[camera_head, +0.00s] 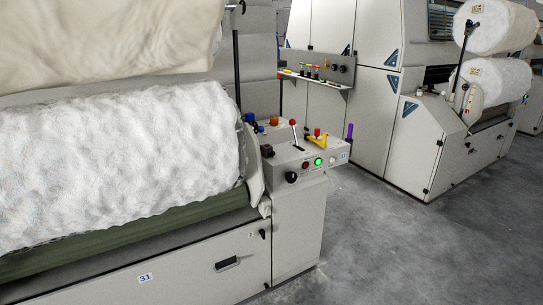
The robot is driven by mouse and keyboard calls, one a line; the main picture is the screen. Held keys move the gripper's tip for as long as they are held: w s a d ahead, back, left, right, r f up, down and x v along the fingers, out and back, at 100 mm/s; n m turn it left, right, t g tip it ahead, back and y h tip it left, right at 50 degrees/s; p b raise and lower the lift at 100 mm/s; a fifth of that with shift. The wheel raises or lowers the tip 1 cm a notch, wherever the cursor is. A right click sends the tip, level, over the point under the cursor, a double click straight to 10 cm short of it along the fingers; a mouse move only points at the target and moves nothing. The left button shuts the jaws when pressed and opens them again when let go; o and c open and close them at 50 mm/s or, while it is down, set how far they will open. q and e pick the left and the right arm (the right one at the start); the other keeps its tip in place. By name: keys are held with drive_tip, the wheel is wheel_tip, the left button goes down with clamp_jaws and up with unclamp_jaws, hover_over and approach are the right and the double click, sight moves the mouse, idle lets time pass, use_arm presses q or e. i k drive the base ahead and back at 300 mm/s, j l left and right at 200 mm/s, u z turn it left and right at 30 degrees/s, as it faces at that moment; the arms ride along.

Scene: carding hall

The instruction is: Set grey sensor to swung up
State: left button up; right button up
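I cannot pick out the grey sensor with certainty; at this size no part reads clearly as one. The nearest machine's control box (290,160) stands at the end of the white fibre roll, right of the picture's middle. On its top are a lever with a red knob (293,123), standing up, a yellow part (318,140), an orange part (274,121) and a small blue part (261,129). Neither of my grippers is in view.
The large white fibre roll (120,160) fills the left over a green roller (110,236). A purple handle (349,131) stands at the box's right edge. A second machine (425,145) stands at right. Grey floor (420,250) is clear at lower right.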

sight(266, 150)
drive_tip(key=i+l, duration=0.15)
drive_tip(key=i, duration=0.4)
drive_tip(key=i+l, duration=0.2)
drive_tip(key=i, duration=0.35)
drive_tip(key=i+l+z, duration=0.1)
drive_tip(key=i, duration=0.4)
drive_tip(key=i+l, duration=0.2)
drive_tip(key=i, duration=0.35)
